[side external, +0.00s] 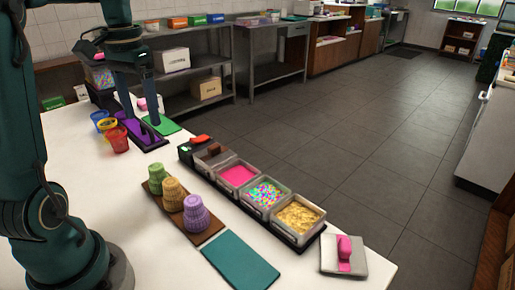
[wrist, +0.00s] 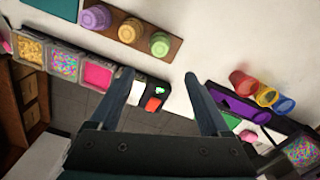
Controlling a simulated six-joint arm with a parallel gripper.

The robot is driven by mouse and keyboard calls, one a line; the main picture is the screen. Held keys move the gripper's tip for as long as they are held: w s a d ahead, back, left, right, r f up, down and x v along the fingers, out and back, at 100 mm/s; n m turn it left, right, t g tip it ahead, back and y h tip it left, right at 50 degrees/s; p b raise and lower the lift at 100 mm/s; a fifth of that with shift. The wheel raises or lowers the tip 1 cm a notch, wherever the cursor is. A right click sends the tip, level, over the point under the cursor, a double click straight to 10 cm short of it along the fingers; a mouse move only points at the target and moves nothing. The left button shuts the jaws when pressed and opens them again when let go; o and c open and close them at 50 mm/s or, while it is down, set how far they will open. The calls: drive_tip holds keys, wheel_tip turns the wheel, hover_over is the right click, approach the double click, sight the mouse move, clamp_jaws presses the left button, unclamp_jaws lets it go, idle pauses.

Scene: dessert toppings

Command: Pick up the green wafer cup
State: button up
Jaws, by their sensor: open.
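The green wafer cup (side external: 157,178) stands upright at the far end of a brown board (side external: 184,221), like a ribbed stack. A tan wafer cup (side external: 173,195) and a purple wafer cup (side external: 196,213) stand beside it in a row. In the wrist view the green wafer cup (wrist: 160,43) is at the board's right end, just beyond the fingertips. My gripper (side external: 141,120) is open and empty, above the far part of the table near the purple tray. Its two fingers also show spread in the wrist view (wrist: 159,75), with nothing between them.
A black rack holds bins of pink topping (side external: 238,174), sprinkles (side external: 265,193) and yellow flakes (side external: 298,216), right of the board. Red (side external: 117,140), yellow and blue cups stand at the far left. A teal mat (side external: 240,262) lies in front. White table is bare between board and colored cups.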

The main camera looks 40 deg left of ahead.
sight(158, 177)
wheel_tip(158, 177, down, 18)
drive_tip(key=shift+r, duration=0.15)
idle(0.4)
drive_tip(key=c, duration=0.8)
